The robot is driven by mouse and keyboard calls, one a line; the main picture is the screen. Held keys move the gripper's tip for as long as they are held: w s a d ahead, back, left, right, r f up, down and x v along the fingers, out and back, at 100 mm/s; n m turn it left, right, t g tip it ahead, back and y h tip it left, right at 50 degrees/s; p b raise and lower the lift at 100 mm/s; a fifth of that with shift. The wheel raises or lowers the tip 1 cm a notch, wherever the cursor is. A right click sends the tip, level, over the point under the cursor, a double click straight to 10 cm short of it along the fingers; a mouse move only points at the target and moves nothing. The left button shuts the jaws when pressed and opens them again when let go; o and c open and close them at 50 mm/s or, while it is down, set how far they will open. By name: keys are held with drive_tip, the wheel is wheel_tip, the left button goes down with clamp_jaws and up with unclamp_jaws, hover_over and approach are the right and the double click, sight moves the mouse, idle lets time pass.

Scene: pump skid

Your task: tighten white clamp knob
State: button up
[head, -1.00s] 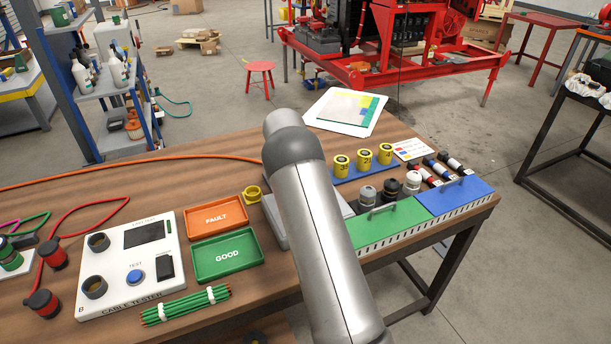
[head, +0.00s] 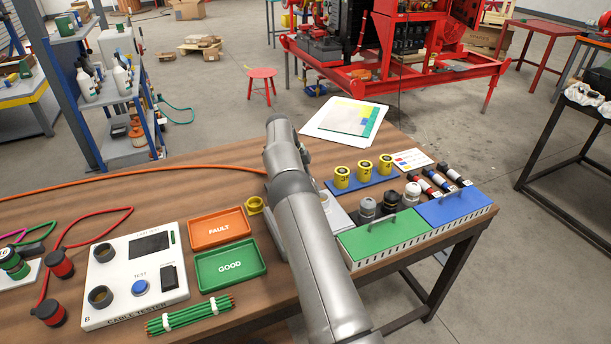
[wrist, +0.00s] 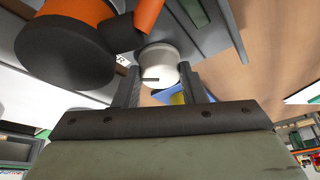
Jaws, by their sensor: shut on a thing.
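In the wrist view the white clamp knob (wrist: 158,65) is a round, pale knob at the far end of my gripper (wrist: 160,82). The two dark fingers stand on either side of it, shut on it. A grey fixture (wrist: 222,35) lies behind the knob. A thick orange part with a broad dark round end (wrist: 65,52) is close on the left. In the head view my arm hides the gripper and the knob; only an edge of the grey fixture (head: 337,216) shows beside the arm.
On the wooden bench (head: 215,175), the orange FAULT tray (head: 220,229), green GOOD tray (head: 230,265) and cable tester (head: 135,275) lie left of my arm. Green (head: 384,238) and blue (head: 455,203) boxes, jars and yellow cylinders (head: 363,169) stand right.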

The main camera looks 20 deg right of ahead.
drive_tip(key=shift+m, duration=0.4)
drive_tip(key=o, duration=1)
